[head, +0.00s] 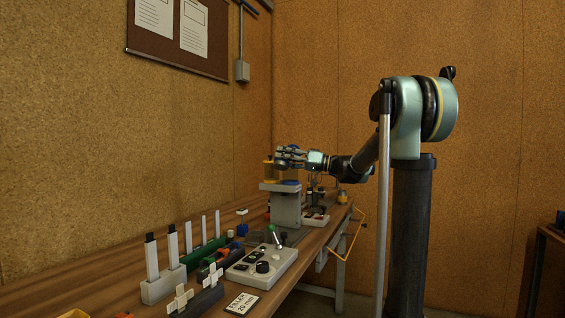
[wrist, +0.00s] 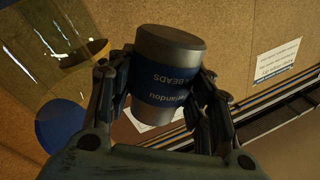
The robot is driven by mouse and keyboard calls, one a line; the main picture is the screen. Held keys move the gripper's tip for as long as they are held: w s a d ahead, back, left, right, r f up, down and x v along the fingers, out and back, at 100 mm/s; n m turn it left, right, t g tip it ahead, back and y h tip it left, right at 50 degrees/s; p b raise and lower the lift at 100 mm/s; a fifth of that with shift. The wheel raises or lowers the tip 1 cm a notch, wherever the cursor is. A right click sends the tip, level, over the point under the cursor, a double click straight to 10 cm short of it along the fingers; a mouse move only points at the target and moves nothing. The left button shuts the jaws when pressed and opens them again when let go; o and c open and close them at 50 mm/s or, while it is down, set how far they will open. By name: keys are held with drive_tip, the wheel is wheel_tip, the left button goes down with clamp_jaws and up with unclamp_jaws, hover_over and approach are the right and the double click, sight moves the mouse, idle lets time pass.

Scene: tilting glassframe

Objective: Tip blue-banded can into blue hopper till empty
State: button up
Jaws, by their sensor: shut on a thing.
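The blue-banded can (wrist: 168,75) is grey with a dark blue band and pale lettering that reads upside down in the wrist view. My gripper (wrist: 165,85) is shut on it, with fingers on both sides of the band. In the head view my gripper (head: 291,158) is above the bench at the grey stand; the can is too small there to judge its tilt. A blue round shape (wrist: 62,125), seemingly the blue hopper, lies at the lower left in the wrist view, apart from the can. A small blue part (head: 291,183) shows on the stand below my gripper. The can's contents are hidden.
A clear yellowish pane (wrist: 45,50) and an orange-yellow round part (wrist: 85,54) are left of the can. The grey stand (head: 287,208) is on the wooden bench (head: 110,294). A control box (head: 262,266) and several upright white strips are nearer. The wall is behind.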

drive_tip(key=m, duration=0.1)
drive_tip(key=w+m, duration=0.1)
drive_tip(key=shift+d+r+m+t+y, duration=0.1)
drive_tip(key=shift+d+m+t+y, duration=0.1)
drive_tip(key=shift+m+t+y, duration=0.15)
drive_tip(key=m+t, duration=0.1)
drive_tip(key=m, duration=0.1)
drive_tip(key=w+r+m, duration=0.1)
drive_tip(key=m, duration=0.2)
drive_tip(key=m+t, duration=0.1)
drive_tip(key=m, duration=0.1)
drive_tip(key=shift+w+d+r+m+t, duration=0.2)
drive_tip(key=shift+w+d+m+t, duration=0.1)
drive_tip(key=shift+m+t, duration=0.05)
drive_tip(key=m, duration=0.1)
drive_tip(key=m+t, duration=0.1)
drive_tip(key=shift+s+r+m, duration=0.1)
drive_tip(key=shift+r+m, duration=0.2)
drive_tip(key=shift+m, duration=0.1)
drive_tip(key=m+t, duration=0.1)
drive_tip(key=m, duration=0.2)
drive_tip(key=r+m+t+h, duration=0.1)
drive_tip(key=m, duration=0.2)
drive_tip(key=shift+r, duration=0.2)
idle(4.2)
